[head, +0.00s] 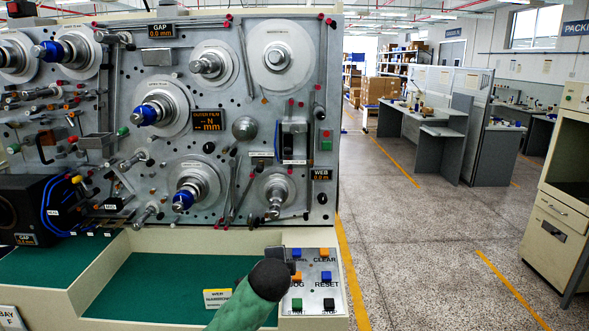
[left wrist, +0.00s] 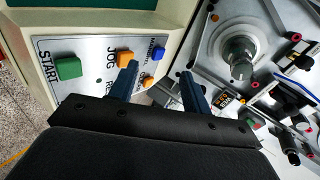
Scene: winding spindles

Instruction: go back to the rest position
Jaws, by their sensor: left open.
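My left gripper (head: 284,258) is over the upper left part of the button panel (head: 312,290) in the head view, its green and black arm coming up from the bottom edge. In the left wrist view my left gripper (left wrist: 158,72) has its two blue fingers apart with nothing between them. One finger overlaps the panel near the orange JOG button (left wrist: 125,57); I cannot tell whether it touches. The green START button (left wrist: 68,67) is clear of the fingers. My right gripper is not in view.
The upright machine face (head: 225,130) with several spindles and rollers stands right behind the panel. A green-floored tray (head: 150,285) lies left of the panel, and a black box (head: 30,205) sits farther left. The floor (head: 420,250) to the right is open up to a cream cabinet (head: 560,215).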

